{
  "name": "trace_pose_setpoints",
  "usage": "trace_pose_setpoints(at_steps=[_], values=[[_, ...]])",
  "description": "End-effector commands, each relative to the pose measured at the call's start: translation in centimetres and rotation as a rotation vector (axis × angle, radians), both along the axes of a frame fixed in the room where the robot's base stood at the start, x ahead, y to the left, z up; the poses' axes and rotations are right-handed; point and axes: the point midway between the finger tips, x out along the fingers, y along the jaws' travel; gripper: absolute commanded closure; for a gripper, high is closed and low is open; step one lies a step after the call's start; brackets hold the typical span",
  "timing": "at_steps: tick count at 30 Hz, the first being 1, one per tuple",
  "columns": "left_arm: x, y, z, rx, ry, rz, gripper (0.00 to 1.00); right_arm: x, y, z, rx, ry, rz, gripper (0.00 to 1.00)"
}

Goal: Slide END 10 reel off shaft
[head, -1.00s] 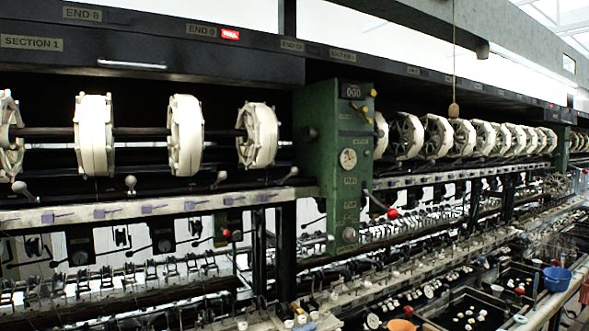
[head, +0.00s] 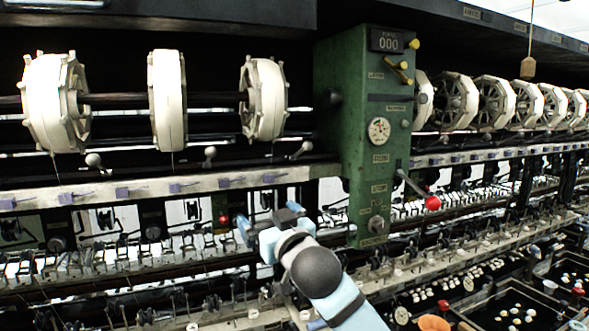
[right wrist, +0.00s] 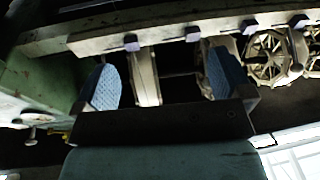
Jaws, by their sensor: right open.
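Three white, many-sided reels hang on the dark shaft left of the green housing in the head view. The reel nearest the housing (head: 265,99) fits the END 10 place, but no END label is readable now. My right gripper (head: 268,226) is below that reel, in front of the rail, and apart from it. In the right wrist view, which looks upside down, the gripper (right wrist: 160,84) is open with two blue pads apart. A pale reel (right wrist: 145,76) shows edge-on beyond the gap between them. My left gripper is out of view.
The green housing (head: 365,140) with a dial and red-knobbed lever (head: 432,203) stands just right of the reel. A pale rail (head: 130,192) with purple clips runs below the reels. The middle reel (head: 167,100) is to the left. More reels (head: 492,103) line up beyond the housing.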

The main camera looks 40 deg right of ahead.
Motion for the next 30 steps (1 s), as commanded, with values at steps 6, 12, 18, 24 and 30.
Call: trace_pose_setpoints(at_steps=[6,12,18,24,30], values=[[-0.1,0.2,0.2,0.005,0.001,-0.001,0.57,-3.2,-2.2,11.3,0.048,-0.183,-0.077,0.02],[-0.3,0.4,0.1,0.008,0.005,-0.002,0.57,-4.2,-2.8,14.2,0.068,-0.231,-0.097,0.02],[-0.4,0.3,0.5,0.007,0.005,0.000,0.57,-2.9,-3.2,15.0,0.069,-0.232,-0.098,0.02],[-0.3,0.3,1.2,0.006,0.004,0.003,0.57,-0.7,-3.7,15.9,0.067,-0.231,-0.099,0.02],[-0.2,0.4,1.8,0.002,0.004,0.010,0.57,1.5,-4.2,16.8,0.069,-0.230,-0.098,0.02]])
